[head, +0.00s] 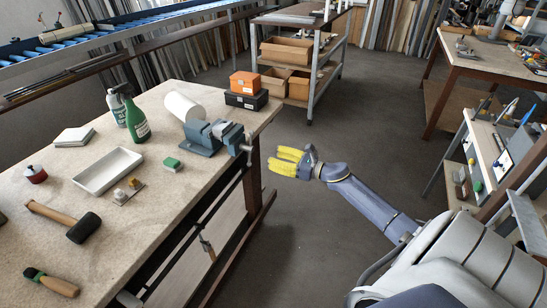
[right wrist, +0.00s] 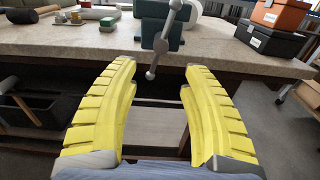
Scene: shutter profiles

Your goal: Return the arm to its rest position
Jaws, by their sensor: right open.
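My right arm (head: 365,203) reaches in from the lower right in the head view. Its gripper (head: 282,160), with yellow ribbed fingers, is over the floor just off the right edge of the workbench (head: 190,240). In the right wrist view the two fingers of the gripper (right wrist: 158,80) are spread wide apart with nothing between them. The bench front and a blue-grey vise (right wrist: 163,28) stand beyond the fingertips. The vise also shows on the bench edge in the head view (head: 203,140), left of the gripper and apart from it. My left gripper is not in view.
On the bench lie a mallet (head: 70,218), a white tray (head: 108,170), a white roll (head: 184,106), a green spray bottle (head: 135,117) and orange and black boxes (head: 246,84). A side table (head: 490,150) stands at right. The floor between is clear.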

